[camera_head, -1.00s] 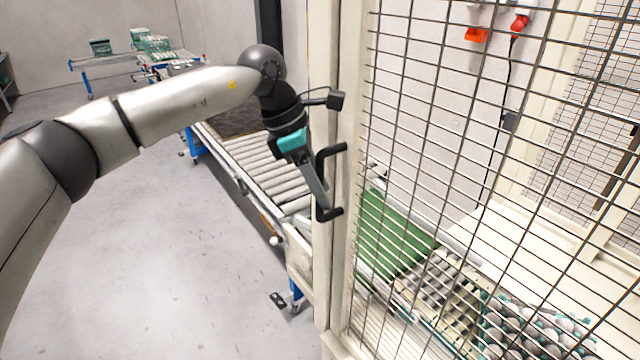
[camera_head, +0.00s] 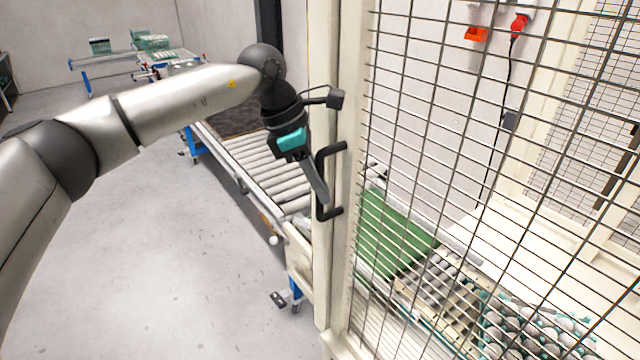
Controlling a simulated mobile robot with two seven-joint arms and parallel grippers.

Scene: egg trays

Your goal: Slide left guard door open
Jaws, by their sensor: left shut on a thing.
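The left guard door (camera_head: 346,240) is a cream frame with wire mesh (camera_head: 470,150) that fills the right half of the head view. A black bar handle (camera_head: 330,212) stands upright on the frame's left post. My left gripper (camera_head: 322,192) comes in from the left and is shut on the handle's upright bar. The fingers hide part of the bar. The door stands at the end of the roller conveyor, and I cannot see a gap that shows it open. My right gripper is not in view.
A roller conveyor (camera_head: 258,160) runs up to the door behind my left gripper. Behind the mesh are a green belt (camera_head: 392,235) and egg trays (camera_head: 530,335). Tables with green trays stand at the back left. The grey floor (camera_head: 150,270) at left is clear.

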